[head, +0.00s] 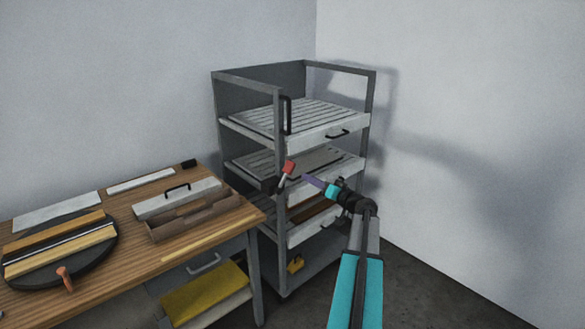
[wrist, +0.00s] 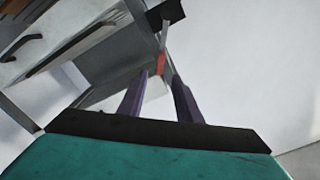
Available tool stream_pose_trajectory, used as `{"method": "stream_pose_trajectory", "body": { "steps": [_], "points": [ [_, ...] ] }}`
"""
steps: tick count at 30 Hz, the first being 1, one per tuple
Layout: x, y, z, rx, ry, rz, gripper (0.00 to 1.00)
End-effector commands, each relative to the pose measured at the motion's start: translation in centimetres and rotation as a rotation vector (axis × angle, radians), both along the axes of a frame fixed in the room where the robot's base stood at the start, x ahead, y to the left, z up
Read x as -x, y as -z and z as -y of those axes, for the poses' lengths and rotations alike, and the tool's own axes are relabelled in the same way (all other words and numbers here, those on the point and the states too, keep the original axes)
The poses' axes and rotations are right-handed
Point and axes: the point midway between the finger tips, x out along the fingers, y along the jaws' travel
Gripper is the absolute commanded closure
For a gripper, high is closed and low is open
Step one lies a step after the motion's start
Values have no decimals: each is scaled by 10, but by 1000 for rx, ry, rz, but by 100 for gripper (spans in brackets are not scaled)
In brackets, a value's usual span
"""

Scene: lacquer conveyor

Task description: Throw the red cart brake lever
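The brake lever (head: 289,167) has a red grip on a short pale shaft. It rises, tilted to the right, from a dark mount (head: 271,185) at the cart's near post. My gripper (head: 307,178) has purple fingers and is just right of the red grip. In the wrist view the two fingers of my gripper (wrist: 161,78) stand apart with a gap between them. The red grip of the lever (wrist: 161,63) shows in line with that gap, at or just beyond the fingertips. I cannot tell whether they touch it.
The grey cart (head: 292,70) has several slatted shelves and trays with black handles. A wooden workbench (head: 100,285) on the left holds a toolbox (head: 190,220) and a round black turntable (head: 95,262). A yellow padlock-like item (head: 296,264) is low on the cart. Floor right of the cart is clear.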

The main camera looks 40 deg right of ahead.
Motion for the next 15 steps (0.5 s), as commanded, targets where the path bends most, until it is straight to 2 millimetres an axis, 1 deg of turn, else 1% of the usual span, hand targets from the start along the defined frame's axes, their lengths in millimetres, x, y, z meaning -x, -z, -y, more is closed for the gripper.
{"method": "stream_pose_trajectory", "body": {
  "steps": [8,15],
  "points": [
    [-32,-2,3,0,-2,0,69],
    [-64,-2,5,0,-2,-1,69]
  ]
}}
